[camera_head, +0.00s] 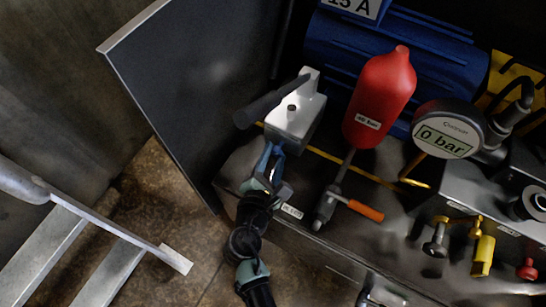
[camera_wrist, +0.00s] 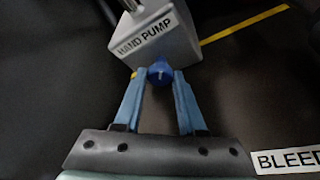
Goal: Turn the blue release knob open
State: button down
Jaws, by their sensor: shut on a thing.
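The blue release knob (camera_wrist: 160,72) is on the near lower end of the hand pump's grey block in the wrist view. A light mark shows on its face. My gripper (camera_wrist: 158,78) is shut on it, with one light-blue finger on either side. In the head view my gripper (camera_head: 269,158) reaches up to the near end of the pale hand pump block (camera_head: 294,118). The knob itself cannot be made out there between the fingers. The pump's dark lever (camera_head: 270,103) points down and left.
A red bottle (camera_head: 381,97) and an orange-handled valve (camera_head: 364,210) stand to the right. A pressure gauge (camera_head: 448,130) reads 0 bar. A dark open panel (camera_head: 200,75) stands left of my arm. A BLEED label (camera_wrist: 288,160) lies right of my gripper.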

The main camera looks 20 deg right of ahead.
jog(key=shift+f+m+t+y+b, duration=0.15)
jog(key=shift+m+t+y+b, duration=0.25)
jog(key=shift+m+b, duration=0.6)
jog(key=c, duration=0.5)
grip_release()
jog(key=shift+s, duration=0.1)
